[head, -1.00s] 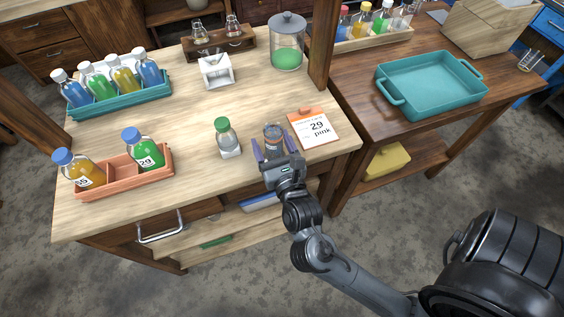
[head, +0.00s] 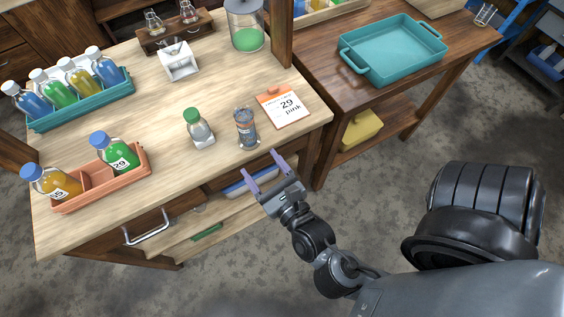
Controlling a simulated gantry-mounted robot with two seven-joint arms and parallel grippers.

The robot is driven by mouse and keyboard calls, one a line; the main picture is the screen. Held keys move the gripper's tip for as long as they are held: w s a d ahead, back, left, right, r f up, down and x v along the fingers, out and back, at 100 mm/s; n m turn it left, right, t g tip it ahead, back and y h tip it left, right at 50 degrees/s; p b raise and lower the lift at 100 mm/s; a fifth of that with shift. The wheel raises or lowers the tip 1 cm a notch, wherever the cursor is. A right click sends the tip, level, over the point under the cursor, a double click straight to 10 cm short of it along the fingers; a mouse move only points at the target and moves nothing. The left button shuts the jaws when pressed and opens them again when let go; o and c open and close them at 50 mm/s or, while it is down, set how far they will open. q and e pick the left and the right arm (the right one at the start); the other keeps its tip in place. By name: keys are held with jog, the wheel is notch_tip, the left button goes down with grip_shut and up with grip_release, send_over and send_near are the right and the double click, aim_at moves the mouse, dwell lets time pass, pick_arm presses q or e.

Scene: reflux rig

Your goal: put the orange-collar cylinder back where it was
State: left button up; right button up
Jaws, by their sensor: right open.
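A small grey-blue cylinder (head: 246,130) stands upright near the front right edge of the wooden bench, between a green-capped bottle and a note card. It is the likeliest orange-collar cylinder, but I cannot clearly make out a collar. My right gripper (head: 262,165) is open and empty, with its two purple fingers apart. It is in front of the cylinder, by the bench's front edge, and does not touch it. My left gripper is not in view.
The green-capped bottle (head: 198,128) stands left of the cylinder, and the note card (head: 283,107) lies right of it. An orange tray (head: 137,172) with two bottles is at front left. A teal rack (head: 127,89) holds several bottles. A teal tray (head: 397,62) sits on the side table.

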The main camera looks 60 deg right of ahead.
jog(key=a+f+n+g+y, duration=0.2)
jog(key=f+n+g+y, duration=0.15)
jog(key=n, duration=0.75)
jog(key=a+f+n+g+y, duration=0.25)
jog(key=f+n+y, duration=0.2)
jog(key=n, duration=0.65)
jog(key=s+d+f+n+g, duration=0.2)
jog(key=s+f+n+g, duration=0.1)
jog(key=n, duration=0.6)
jog(key=s+d+f+n+g+h, duration=0.1)
jog(key=s+d+f+n+g, duration=0.1)
jog(key=n, duration=0.7)
jog(key=shift+s+f+n+g, duration=0.3)
jog(key=shift+s+f+g, duration=0.6)
jog(key=shift+s, duration=0.35)
